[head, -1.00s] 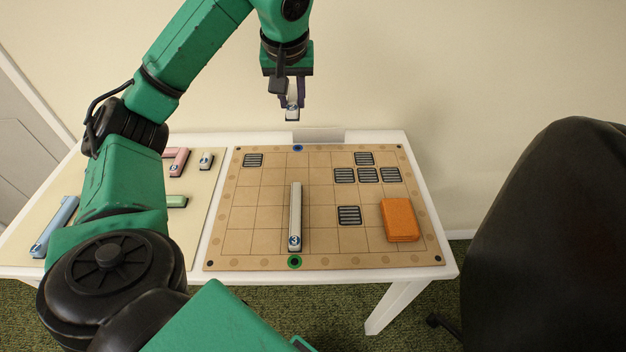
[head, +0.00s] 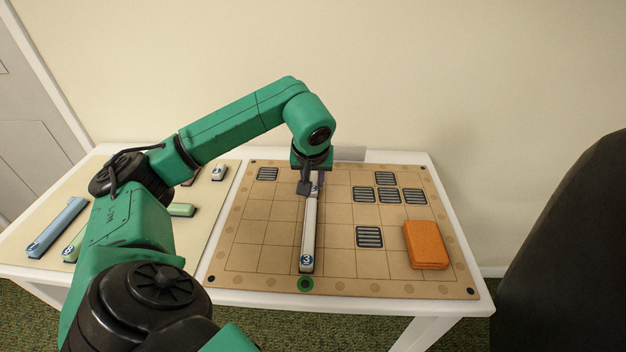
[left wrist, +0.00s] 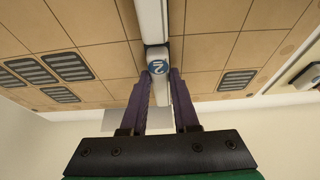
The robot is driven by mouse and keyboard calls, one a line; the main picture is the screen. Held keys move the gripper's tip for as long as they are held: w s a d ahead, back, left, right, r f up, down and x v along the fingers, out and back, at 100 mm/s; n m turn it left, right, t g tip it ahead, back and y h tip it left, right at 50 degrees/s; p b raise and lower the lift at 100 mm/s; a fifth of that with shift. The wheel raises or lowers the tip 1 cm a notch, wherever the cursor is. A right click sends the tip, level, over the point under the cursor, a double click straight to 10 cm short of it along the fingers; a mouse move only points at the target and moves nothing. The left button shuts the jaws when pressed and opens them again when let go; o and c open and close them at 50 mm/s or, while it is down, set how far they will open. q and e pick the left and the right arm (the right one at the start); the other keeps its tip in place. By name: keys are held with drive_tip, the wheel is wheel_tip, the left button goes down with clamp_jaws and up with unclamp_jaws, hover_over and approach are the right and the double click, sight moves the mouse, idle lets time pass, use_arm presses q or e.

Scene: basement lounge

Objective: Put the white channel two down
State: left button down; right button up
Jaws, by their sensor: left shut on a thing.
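My left gripper (left wrist: 160,88) is shut on the short white channel two (left wrist: 157,59), whose blue badge shows a 2. In the head view my left gripper (head: 314,184) is low over the board, at the far end of the long white channel three (head: 308,232). Channel two is mostly hidden there behind the gripper. In the left wrist view it lines up end to end with channel three (left wrist: 150,18). I cannot tell whether it touches the board. My right gripper is not in view.
Several dark grilles, one of them (head: 369,236) near the middle, and an orange block (head: 427,245) sit on the board. Blue (head: 57,227) and green (head: 182,210) pieces lie on the left mat. A black chair (head: 560,250) stands at the right.

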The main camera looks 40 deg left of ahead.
use_arm(q)
drive_tip(key=c, duration=0.7)
unclamp_jaws()
drive_tip(key=shift+f, duration=0.1)
drive_tip(key=shift+o, duration=0.2)
drive_tip(key=shift+r, duration=0.3)
drive_tip(key=p+v, duration=0.1)
drive_tip(key=v, duration=0.5)
drive_tip(key=shift+r, duration=0.1)
drive_tip(key=p+v, duration=0.1)
drive_tip(key=v, duration=0.4)
drive_tip(key=shift+s+r, duration=0.1)
drive_tip(key=shift+r, duration=0.15)
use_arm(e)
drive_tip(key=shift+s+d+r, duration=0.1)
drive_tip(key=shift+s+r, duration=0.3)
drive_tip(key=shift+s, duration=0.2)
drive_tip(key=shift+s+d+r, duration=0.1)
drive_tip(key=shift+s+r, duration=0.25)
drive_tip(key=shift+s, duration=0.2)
